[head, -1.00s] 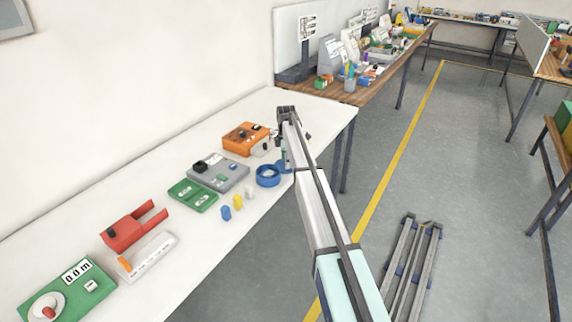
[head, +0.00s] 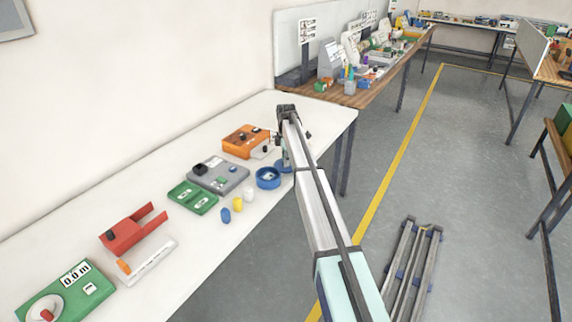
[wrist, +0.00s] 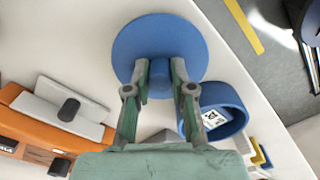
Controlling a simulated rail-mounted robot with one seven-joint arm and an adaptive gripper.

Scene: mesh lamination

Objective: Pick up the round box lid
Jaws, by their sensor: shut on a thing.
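The round box lid (wrist: 160,32) is a flat blue disc with a small blue knob. In the wrist view, my gripper (wrist: 160,80) is shut on that knob, one finger on each side. In the head view, only a blue part of the lid (head: 284,165) shows beside my arm, which hides the rest and most of the gripper. I cannot tell whether the lid touches the table. The blue round box (head: 268,179) stands open just left of the lid in the head view. It also shows in the wrist view (wrist: 236,122), with a white printed piece inside.
On the white table (head: 130,197) are an orange device (head: 240,141), a grey device (head: 218,177), a green tray (head: 192,198) and a red holder (head: 124,236). Small blue, yellow and white pieces lie near the front edge. The front right tabletop edge is close to the lid.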

